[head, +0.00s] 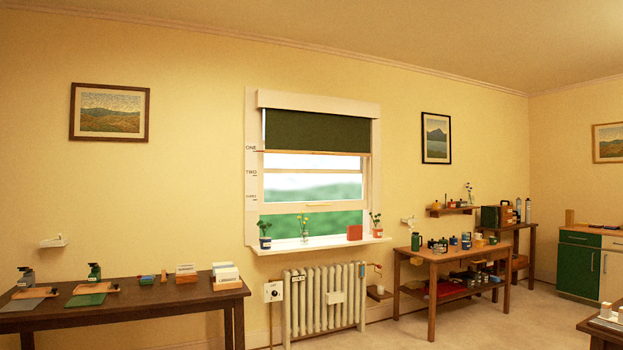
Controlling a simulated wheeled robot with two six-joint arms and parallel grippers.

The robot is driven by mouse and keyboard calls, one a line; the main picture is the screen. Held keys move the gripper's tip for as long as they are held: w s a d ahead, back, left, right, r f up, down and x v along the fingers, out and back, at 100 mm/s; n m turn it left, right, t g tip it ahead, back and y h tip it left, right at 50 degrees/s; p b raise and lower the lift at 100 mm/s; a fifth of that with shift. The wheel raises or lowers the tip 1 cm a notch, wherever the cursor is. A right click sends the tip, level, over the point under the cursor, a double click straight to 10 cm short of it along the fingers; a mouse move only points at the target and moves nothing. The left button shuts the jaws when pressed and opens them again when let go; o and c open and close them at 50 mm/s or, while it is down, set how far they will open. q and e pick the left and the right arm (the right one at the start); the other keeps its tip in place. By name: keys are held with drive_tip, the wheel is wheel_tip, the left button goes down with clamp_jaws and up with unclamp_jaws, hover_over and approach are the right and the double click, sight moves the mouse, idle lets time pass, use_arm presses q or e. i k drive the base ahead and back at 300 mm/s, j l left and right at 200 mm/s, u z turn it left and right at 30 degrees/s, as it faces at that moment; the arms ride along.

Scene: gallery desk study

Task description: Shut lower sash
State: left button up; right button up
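The white window (376,180) is in the far wall, left of the wall corner. A dark green blind (316,131) covers its upper part. The lower sash (316,206) appears raised: its bottom rail, with a small pull on it, is well above the sill (318,246). Green outdoors shows in the gap below the rail. Neither of my grippers is in view.
Two potted plants (265,240) (375,226), a flower vase (303,226) and a red block (354,232) stand on the sill. A radiator (325,299) is below. A dark table (120,295) stands left, a wooden table (450,259) right.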

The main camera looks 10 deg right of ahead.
sight(283, 208)
drive_tip(key=i+z, duration=0.25)
drive_tip(key=i, duration=0.5)
drive_tip(key=i+l+z, duration=0.1)
drive_tip(key=i, duration=3.8)
